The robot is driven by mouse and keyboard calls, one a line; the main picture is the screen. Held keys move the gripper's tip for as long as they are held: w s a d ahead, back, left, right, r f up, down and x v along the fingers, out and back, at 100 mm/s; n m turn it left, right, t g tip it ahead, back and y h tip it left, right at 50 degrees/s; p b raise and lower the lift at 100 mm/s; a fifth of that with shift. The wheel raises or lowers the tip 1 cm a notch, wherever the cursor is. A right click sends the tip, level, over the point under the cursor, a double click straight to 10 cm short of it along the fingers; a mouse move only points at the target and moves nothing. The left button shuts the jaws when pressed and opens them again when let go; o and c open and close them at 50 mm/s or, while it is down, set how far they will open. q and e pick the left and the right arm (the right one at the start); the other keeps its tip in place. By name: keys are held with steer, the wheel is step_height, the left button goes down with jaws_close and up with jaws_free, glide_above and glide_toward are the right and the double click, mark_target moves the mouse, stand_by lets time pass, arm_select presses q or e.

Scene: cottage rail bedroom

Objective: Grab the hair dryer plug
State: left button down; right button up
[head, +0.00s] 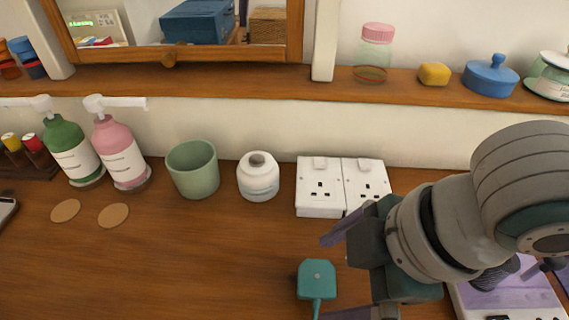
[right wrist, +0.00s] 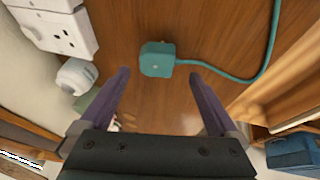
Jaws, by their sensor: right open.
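The teal plug (head: 317,277) lies on the wooden desktop below the white sockets, with its teal cord running toward the bottom edge of the head view. In the right wrist view the plug (right wrist: 157,60) sits just beyond the gap between the fingertips, and its cord curves off to the right and up. My right gripper (head: 338,276) is open and empty, its two purple fingers spread, close to the plug on its right side in the head view. No contact with the plug shows. The hair dryer itself cannot be made out. My left gripper is not in view.
White double sockets (head: 319,205) stand at the wall. A white jar (head: 258,177), a green cup (head: 192,168) and pump bottles (head: 119,152) line the back left. A lilac tray (head: 515,292) is at lower right. A shelf (head: 230,82) runs above.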

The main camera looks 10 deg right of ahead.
mark_target(319, 278)
steer(key=b+x, duration=0.1)
steer(key=x, duration=0.4)
steer(key=shift+w+d+b, duration=0.15)
steer(key=shift+d+b, duration=0.1)
steer(key=shift+b, duration=0.1)
steer(key=shift+w+a+f, duration=0.1)
steer(key=shift+f, duration=0.05)
steer(key=shift+c, duration=0.2)
steer(key=c, duration=1.4)
